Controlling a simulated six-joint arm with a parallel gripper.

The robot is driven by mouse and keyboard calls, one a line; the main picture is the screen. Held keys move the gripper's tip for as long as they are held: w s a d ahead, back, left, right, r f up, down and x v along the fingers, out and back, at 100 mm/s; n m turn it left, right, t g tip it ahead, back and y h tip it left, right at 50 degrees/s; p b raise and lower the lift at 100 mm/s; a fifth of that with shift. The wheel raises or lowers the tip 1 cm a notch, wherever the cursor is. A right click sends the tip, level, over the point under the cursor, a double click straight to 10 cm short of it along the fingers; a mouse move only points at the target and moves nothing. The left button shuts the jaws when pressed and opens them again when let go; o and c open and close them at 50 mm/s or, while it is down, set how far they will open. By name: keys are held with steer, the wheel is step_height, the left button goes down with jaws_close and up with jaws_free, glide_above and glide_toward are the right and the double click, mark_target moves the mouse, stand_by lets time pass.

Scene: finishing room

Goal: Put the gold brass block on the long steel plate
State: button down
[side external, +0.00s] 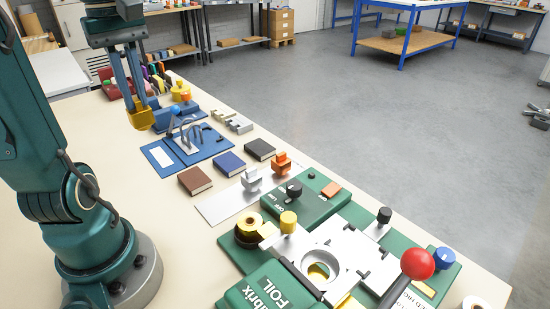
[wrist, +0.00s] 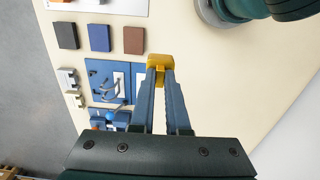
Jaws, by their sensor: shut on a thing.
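My gripper (side external: 138,103) is shut on the gold brass block (side external: 141,119), at the upper left of the side view. The wrist view shows the gold block (wrist: 159,61) between the fingertips (wrist: 160,76), beside the blue fixture. It looks held above the bench, but its exact height is hard to tell. The long steel plate (side external: 217,207) lies flat on the bench in the middle of the side view, well away from the gripper. A silver knobbed block (side external: 252,180) stands on it, with an orange one (side external: 281,163) near its far end. The wrist view shows part of the plate (wrist: 112,5).
A blue fixture (side external: 160,157) with a clamp lies between the gripper and the plate. Brown (side external: 195,180), blue (side external: 229,163) and black (side external: 260,149) blocks lie beside the plate. A green foil press (side external: 262,292) fills the near end. The bench's left side has free room.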

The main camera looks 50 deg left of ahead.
mark_target(146, 126)
step_height(146, 126, down, 7)
steer(key=shift+w+d+r, duration=0.1)
steer(key=shift+w+r, duration=0.05)
steer(key=shift+r, duration=0.05)
steer(key=shift+w+d+f, duration=1.25)
steer(key=shift+d+f, duration=0.2)
steer(key=shift+f, duration=0.4)
steer(key=shift+w+d+f, duration=1.2)
steer(key=shift+d+f, duration=0.3)
steer(key=shift+f, duration=0.3)
steer(key=shift+w+d+f, duration=1.25)
steer(key=shift+d+f, duration=0.2)
steer(key=shift+f, duration=0.4)
steer(key=shift+f, duration=0.1)
steer(key=c, duration=0.9)
jaws_free()
steer(key=shift+f, duration=0.1)
